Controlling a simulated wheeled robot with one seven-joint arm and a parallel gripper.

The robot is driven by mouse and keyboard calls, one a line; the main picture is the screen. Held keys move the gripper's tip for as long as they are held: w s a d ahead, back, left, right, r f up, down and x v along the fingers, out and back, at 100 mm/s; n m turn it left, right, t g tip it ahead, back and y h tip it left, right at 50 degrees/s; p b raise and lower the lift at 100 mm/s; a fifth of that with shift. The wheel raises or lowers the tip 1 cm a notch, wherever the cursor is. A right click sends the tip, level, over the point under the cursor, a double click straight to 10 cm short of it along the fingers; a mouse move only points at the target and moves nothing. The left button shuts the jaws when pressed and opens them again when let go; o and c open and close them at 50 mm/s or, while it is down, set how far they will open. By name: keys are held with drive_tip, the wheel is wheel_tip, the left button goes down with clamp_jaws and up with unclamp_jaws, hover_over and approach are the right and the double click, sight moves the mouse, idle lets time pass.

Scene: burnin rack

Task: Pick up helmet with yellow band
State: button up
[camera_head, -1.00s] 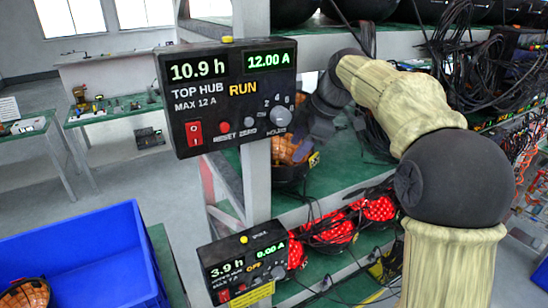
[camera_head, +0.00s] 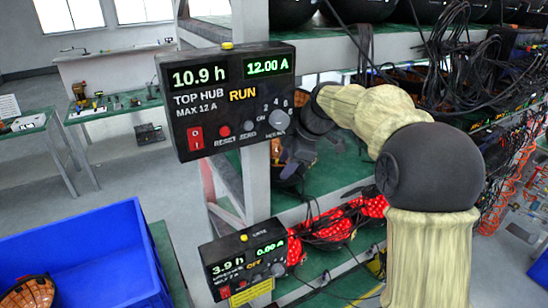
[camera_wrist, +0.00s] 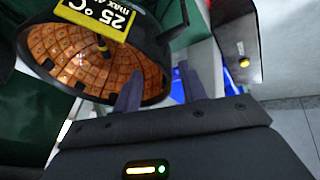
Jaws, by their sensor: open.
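A black helmet with a tiled orange inside (camera_wrist: 70,55) fills the upper left of the wrist view. A yellow band or label with black print (camera_wrist: 100,14) crosses it. In the head view that helmet (camera_head: 287,170) is on the middle shelf, mostly hidden behind my gripper (camera_head: 298,152) and the control box. In the wrist view my gripper (camera_wrist: 160,78) is open. Its left finger overlaps the helmet's opening and its right finger is just outside the rim. The rim seems to lie between them; I cannot tell whether they touch it.
The TOP HUB control box (camera_head: 228,98) stands just left of my gripper. A lower control box (camera_head: 243,263) and red-lit helmets (camera_head: 330,225) sit on the shelf below. Cables (camera_head: 460,60) hang right. A blue bin (camera_head: 90,258) at lower left holds an orange-lined helmet (camera_head: 28,291).

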sight(278, 185)
drive_tip(key=shift+s+a+f+p, duration=0.1)
drive_tip(key=shift+a+f+p, duration=0.3)
drive_tip(key=shift+f+p, duration=0.15)
drive_tip(key=x, duration=0.1)
drive_tip(key=p+x, duration=0.2)
drive_tip(key=shift+s+f, duration=0.2)
drive_tip(key=shift+w+a+f, duration=0.1)
drive_tip(key=shift+w+f, duration=0.1)
drive_tip(key=shift+f, duration=0.1)
drive_tip(key=shift+s, duration=0.1)
